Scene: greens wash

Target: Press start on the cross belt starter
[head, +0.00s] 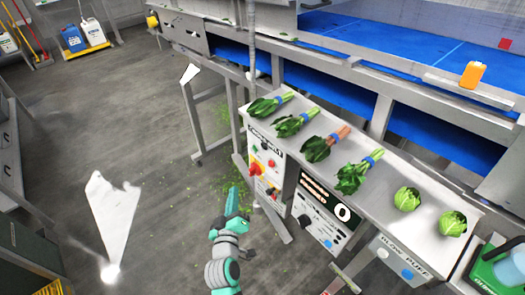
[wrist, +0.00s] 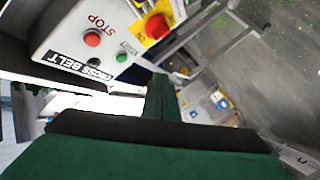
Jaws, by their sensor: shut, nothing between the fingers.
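The cross belt starter (wrist: 72,45) is a pale box with a black "CROSS BELT" label, tilted in the wrist view. It has a red button (wrist: 92,39) marked STOP, a green start button (wrist: 121,58) beside it, and a red mushroom knob on yellow (wrist: 157,27). In the head view the starter (head: 276,163) is a white panel on the front of the steel bench. My gripper (head: 234,192) is shut and empty, left of and in front of the panel. In the wrist view its fingertips (wrist: 160,80) appear below and right of the green button, with no contact visible.
Another control panel (head: 322,224) with a dial is to the right. Bunched greens (head: 319,146) and two round heads (head: 407,198) lie on the bench top (head: 385,180). A steel leg frame (head: 190,120) stands left.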

